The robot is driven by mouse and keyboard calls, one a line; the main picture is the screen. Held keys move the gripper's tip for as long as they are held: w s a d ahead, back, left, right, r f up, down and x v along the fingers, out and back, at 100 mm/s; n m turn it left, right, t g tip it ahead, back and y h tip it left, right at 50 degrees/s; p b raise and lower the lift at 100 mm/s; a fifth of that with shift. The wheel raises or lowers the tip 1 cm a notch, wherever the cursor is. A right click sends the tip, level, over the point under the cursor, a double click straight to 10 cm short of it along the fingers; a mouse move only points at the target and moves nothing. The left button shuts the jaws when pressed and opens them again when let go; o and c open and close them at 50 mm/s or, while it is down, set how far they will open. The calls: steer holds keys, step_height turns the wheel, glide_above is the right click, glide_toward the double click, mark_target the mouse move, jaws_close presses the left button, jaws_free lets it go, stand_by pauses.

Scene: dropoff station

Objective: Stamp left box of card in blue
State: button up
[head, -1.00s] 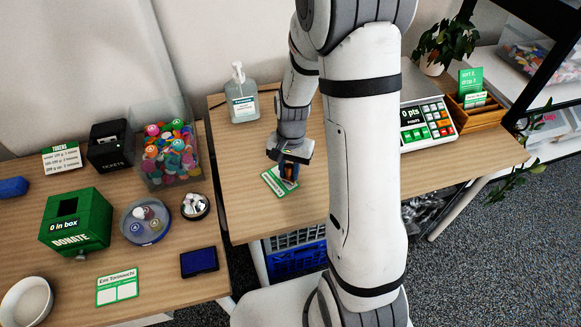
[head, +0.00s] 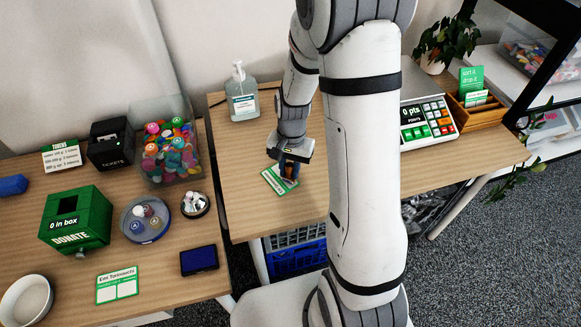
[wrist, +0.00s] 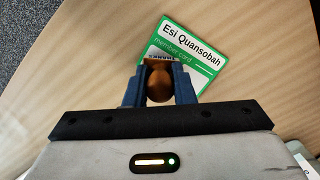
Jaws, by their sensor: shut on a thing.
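My gripper (head: 289,168) is shut on a stamp with a round brown wooden knob (wrist: 159,86). It is over a green and white member card (head: 281,180) on the right-hand desk. In the wrist view the card (wrist: 198,43) reads "Esi Quansobah". The stamp and fingers hide the card's lower part, so its boxes do not show clearly. I cannot tell whether the stamp touches the card. A dark blue ink pad (head: 199,261) lies on the left desk. A second card (head: 117,285) with two blank white boxes lies left of the pad.
A sanitizer bottle (head: 242,92) stands behind my gripper. A points register (head: 428,122) and wooden card holder (head: 474,110) stand to the right. The left desk holds a green donation box (head: 76,220), a token bin (head: 168,150) and small dishes. A gap separates the desks.

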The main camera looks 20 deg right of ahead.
steer(key=shift+f+b, duration=0.3)
steer(key=shift+f, duration=0.15)
stand_by(1.1)
steer(key=shift+r, duration=0.1)
steer(key=shift+r+p, duration=2.75)
steer(key=shift+r, duration=0.75)
